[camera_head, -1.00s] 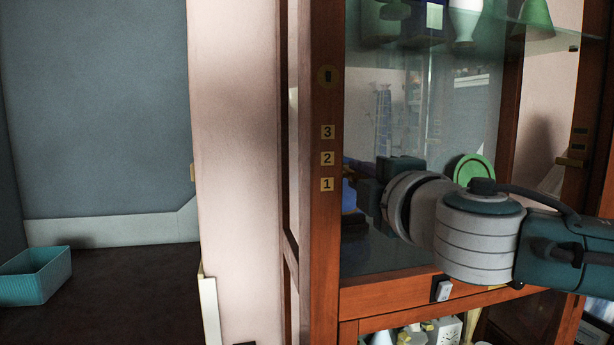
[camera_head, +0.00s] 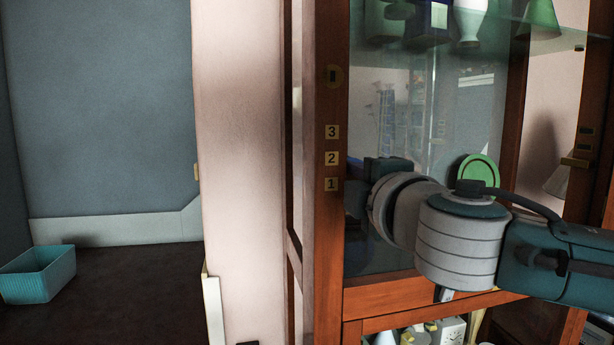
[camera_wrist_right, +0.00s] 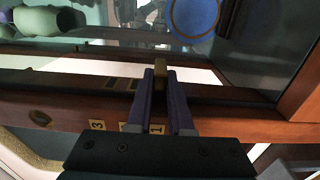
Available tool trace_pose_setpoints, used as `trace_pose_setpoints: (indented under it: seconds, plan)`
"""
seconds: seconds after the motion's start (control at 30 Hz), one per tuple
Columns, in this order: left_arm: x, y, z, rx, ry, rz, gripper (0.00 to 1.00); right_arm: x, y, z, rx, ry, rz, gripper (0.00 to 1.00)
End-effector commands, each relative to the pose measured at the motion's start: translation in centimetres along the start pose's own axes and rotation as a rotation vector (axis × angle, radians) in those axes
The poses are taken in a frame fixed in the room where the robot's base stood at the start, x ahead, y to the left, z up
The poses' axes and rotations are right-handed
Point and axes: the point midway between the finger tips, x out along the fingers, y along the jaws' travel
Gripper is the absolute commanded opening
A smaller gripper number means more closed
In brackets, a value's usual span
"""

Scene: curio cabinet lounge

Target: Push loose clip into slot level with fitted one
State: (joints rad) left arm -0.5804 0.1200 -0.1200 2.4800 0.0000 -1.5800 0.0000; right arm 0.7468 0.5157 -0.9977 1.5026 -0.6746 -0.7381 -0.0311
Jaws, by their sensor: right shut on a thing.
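My right gripper (camera_wrist_right: 160,82) is shut on the loose clip (camera_wrist_right: 161,66), a small brass piece whose end shows between the fingertips in the right wrist view. The fingers reach across the cabinet's front-left post, by the plate marked 1 (camera_wrist_right: 157,128). Dark slots with brass edges (camera_wrist_right: 118,83) show on the post beside the fingers. I cannot tell whether the clip touches a slot. In the head view my arm hides the fingertips and the loose clip. The fitted clip (camera_head: 576,162) is a brass piece on the right post, below dark slots. My left gripper is out of view.
Number plates 3 (camera_head: 332,132) and 2 (camera_head: 331,158) are on the left post, below a round lock plate (camera_head: 333,77). A glass shelf (camera_head: 480,42) with vases is above. A green plate (camera_head: 479,171) stands behind my arm. A teal basket (camera_head: 38,274) is far left.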

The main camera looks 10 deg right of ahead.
Motion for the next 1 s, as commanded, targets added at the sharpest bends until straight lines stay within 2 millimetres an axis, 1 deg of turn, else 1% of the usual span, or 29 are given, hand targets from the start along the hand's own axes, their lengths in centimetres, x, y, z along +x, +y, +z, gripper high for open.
trace_pose_setpoints:
  seconds: [0.17,0.2,0.4,0.5,0.8,0.87,1.0]
  plan:
    - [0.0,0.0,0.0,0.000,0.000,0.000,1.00,0.0,0.0,-0.1,-0.001,-0.001,0.000,0.00]
    - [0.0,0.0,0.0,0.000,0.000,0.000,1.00,0.0,0.0,0.0,-0.001,-0.001,0.001,0.22]
    - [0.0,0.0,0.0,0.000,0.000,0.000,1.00,0.0,0.0,0.0,-0.001,-0.001,0.000,0.45]
    - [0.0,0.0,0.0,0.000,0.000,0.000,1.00,0.0,0.0,0.0,-0.001,-0.001,0.000,0.54]
    - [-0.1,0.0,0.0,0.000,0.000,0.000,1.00,-0.3,-0.1,0.0,-0.001,-0.001,-0.001,0.54]
    - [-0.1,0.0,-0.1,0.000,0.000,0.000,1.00,-0.7,0.0,0.0,-0.001,0.000,-0.001,0.54]
    - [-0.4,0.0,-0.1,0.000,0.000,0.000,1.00,-2.6,0.0,0.0,0.000,0.000,-0.002,0.54]
